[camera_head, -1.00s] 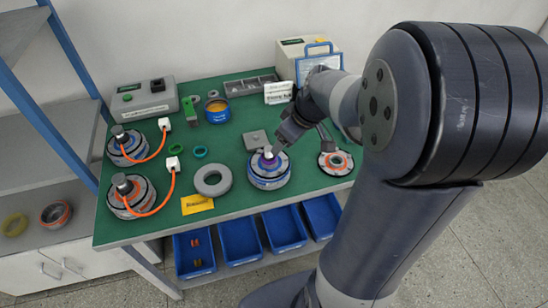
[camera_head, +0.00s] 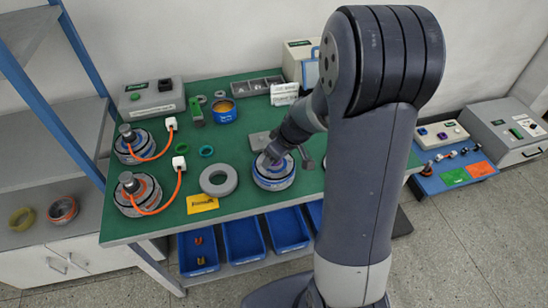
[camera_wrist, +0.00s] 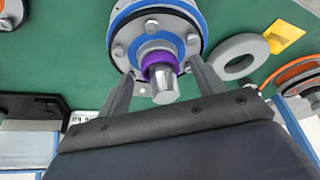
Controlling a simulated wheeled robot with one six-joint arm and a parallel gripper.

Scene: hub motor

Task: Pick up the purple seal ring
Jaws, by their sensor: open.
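The purple seal ring (camera_wrist: 158,62) sits around the silver shaft (camera_wrist: 165,88) of a blue-banded hub motor (camera_wrist: 121,22) in the wrist view. My gripper (camera_wrist: 161,68) is open, with one finger on each side of the ring and shaft. I see no clear contact between fingers and ring. In the head view the hub motor (camera_head: 274,182) stands on the green bench top, and my gripper (camera_head: 273,156) is over it. The gripper hides most of the ring there.
A grey ring (camera_head: 219,180) lies left of the motor, near a yellow label (camera_head: 202,204). Two motors with orange cables (camera_head: 139,192) stand farther left. Blue bins (camera_head: 243,239) hang below the bench's front edge.

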